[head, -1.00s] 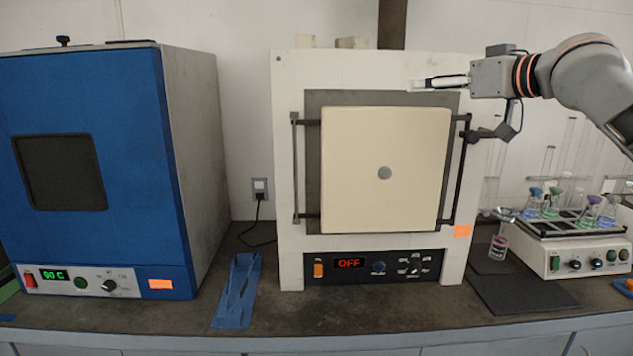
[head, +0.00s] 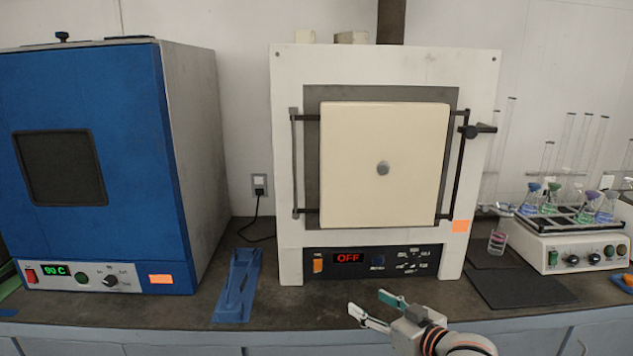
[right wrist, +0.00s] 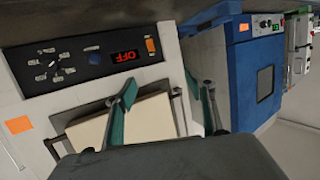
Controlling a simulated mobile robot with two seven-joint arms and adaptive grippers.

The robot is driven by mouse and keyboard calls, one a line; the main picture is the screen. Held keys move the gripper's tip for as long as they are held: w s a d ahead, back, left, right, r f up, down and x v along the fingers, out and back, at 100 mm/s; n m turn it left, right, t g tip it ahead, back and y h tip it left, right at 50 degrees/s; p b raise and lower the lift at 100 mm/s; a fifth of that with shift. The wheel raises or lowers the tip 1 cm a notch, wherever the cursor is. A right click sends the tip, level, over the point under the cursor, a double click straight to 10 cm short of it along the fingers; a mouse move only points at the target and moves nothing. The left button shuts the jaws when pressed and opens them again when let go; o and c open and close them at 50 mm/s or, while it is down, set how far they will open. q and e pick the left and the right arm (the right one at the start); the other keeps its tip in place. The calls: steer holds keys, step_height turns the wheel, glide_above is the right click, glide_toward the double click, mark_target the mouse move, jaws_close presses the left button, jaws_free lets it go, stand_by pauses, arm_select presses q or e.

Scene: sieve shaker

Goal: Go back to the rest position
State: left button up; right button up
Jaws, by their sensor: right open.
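My right gripper (head: 374,309) is low in front of the bench edge in the head view, below the furnace's control panel. Its two fingers are apart with nothing between them. In the right wrist view the green-padded fingers (right wrist: 165,100) are also spread and empty, with the furnace behind them. The white furnace (head: 288,150) stands in the middle with its cream door (head: 385,140) shut and its display reading OFF. My left gripper does not show in either view.
A blue oven (head: 130,100) showing 90 C stands at the left. A blue tray-like piece (head: 237,285) lies between oven and furnace. A shaker with coloured flasks (head: 575,255) and a dark mat (head: 520,288) are at the right. A small beaker (head: 497,243) stands beside the shaker.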

steer(key=s+d+f+g+h, duration=0.1)
steer(key=s+d+f+h, duration=0.1)
steer(key=s+f, duration=1.1)
steer(key=s+d+f+m+g+h, duration=0.1)
steer(key=s+d+f+h, duration=0.2)
steer(key=s+f, duration=1)
steer(key=s+d, duration=0.2)
steer(key=s, duration=0.2)
steer(key=shift+s+f, duration=0.25)
steer(key=shift+f, duration=0.1)
